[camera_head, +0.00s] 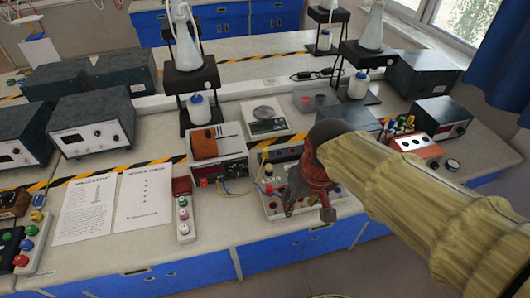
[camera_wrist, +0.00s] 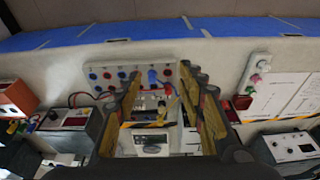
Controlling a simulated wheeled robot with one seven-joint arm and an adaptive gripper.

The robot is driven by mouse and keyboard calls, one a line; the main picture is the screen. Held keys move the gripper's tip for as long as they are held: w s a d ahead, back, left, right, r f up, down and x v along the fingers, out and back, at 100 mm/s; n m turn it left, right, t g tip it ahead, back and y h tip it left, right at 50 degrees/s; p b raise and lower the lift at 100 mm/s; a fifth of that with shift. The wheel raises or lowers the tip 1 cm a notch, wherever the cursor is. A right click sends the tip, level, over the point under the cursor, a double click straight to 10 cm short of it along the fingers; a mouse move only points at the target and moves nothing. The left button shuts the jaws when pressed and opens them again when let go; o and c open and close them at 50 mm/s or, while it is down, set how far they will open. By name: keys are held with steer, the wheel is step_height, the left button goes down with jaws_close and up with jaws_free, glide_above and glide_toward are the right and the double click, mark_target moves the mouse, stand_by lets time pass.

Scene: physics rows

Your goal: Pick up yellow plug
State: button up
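My gripper (camera_head: 309,207) hangs over the plug board (camera_head: 275,210) in the middle of the bench. In the wrist view my gripper (camera_wrist: 164,76) has its two fingers spread apart, with nothing held between them. A blue plug (camera_wrist: 152,77) on the board shows between the fingers, below them or beyond. A small yellow plug (camera_head: 411,121) seems to stand among coloured plugs beside the red-and-white box. What looks like the same yellow plug (camera_wrist: 13,127) shows at the left edge of the wrist view. A small yellow patch (camera_wrist: 161,119) between the fingers is unclear.
A power supply (camera_head: 218,171) with wires sits left of the board. Flask stands (camera_head: 192,82) rise behind. The bench's front edge is close to the board.

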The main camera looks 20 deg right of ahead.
steer(key=w+f+g+p, duration=0.1)
steer(key=w+f, duration=0.2)
steer(key=w, duration=0.5)
steer(key=w+f+g+p, duration=0.1)
steer(key=w+f+g, duration=0.1)
steer(key=w, duration=0.6)
steer(key=m+p, duration=0.2)
glide_toward(265, 150)
steer(key=f, duration=0.2)
steer(key=s+f, duration=0.1)
steer(key=f, duration=0.1)
steer(key=s+f, duration=0.1)
steer(key=f, duration=0.1)
steer(key=shift+s+f, duration=0.15)
steer(key=shift+s, duration=0.1)
steer(key=w+r, duration=0.3)
steer(key=shift+s+m, duration=0.15)
steer(key=shift+m, duration=0.15)
step_height(265, 150, down, 8)
steer(key=b, duration=0.3)
steer(key=shift+s+r, duration=0.1)
steer(key=shift+r, duration=0.1)
steer(key=shift+c, duration=0.5)
jaws_close()
